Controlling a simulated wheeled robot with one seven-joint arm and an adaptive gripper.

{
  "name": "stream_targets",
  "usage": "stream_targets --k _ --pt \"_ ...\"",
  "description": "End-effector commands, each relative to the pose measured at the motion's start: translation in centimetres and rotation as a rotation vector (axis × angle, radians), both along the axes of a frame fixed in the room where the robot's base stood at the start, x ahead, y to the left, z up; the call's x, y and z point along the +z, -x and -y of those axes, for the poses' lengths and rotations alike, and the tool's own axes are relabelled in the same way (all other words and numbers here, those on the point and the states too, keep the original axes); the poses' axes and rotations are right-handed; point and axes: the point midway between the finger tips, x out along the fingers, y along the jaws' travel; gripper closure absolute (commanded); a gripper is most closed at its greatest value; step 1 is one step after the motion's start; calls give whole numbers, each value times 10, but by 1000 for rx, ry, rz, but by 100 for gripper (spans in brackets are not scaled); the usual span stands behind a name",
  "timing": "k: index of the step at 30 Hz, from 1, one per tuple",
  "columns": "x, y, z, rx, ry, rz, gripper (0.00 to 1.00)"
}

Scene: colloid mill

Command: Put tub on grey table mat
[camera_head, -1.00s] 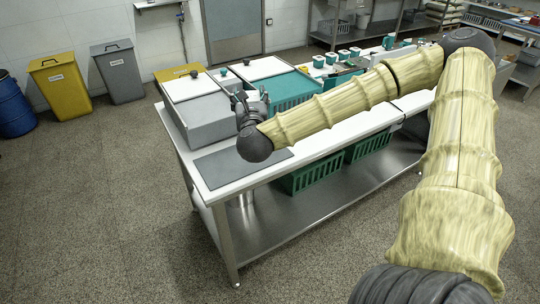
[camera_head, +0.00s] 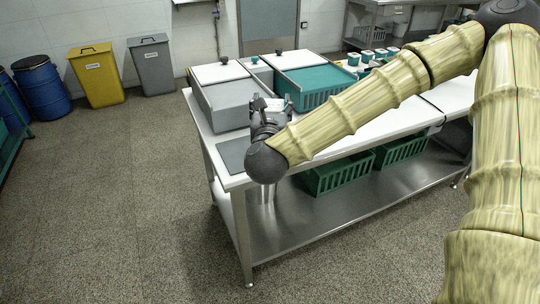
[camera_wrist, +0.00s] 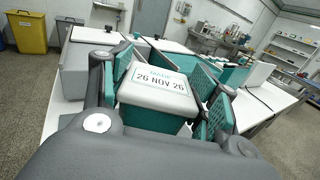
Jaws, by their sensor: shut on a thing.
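The tub (camera_wrist: 160,92), teal with a white lid marked "26 NOV 26", sits between the fingers of my gripper (camera_wrist: 172,80) in the wrist view. My gripper is shut on it, and the lid faces the camera. In the head view my gripper (camera_head: 266,107) is over the near left part of the white table, and my wrist largely hides the tub. The grey table mat (camera_head: 233,157) lies flat at the table's left front corner, just left of my wrist and partly covered by it. The visible part of the mat is bare.
A grey bin (camera_head: 226,106) and a teal crate (camera_head: 316,88) stand behind my gripper. Green baskets (camera_head: 340,176) sit on the lower shelf. Yellow (camera_head: 96,77) and grey (camera_head: 151,66) waste bins stand at the back left.

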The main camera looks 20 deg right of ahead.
Motion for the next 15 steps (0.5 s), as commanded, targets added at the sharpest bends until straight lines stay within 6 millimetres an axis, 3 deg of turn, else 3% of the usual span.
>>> stream_targets --k 1,6,15 --pt "-14 3 -16 15 4 -1 77" --pt "-34 15 -62 46 7 -4 77" --pt "-60 36 -114 83 13 -11 77"
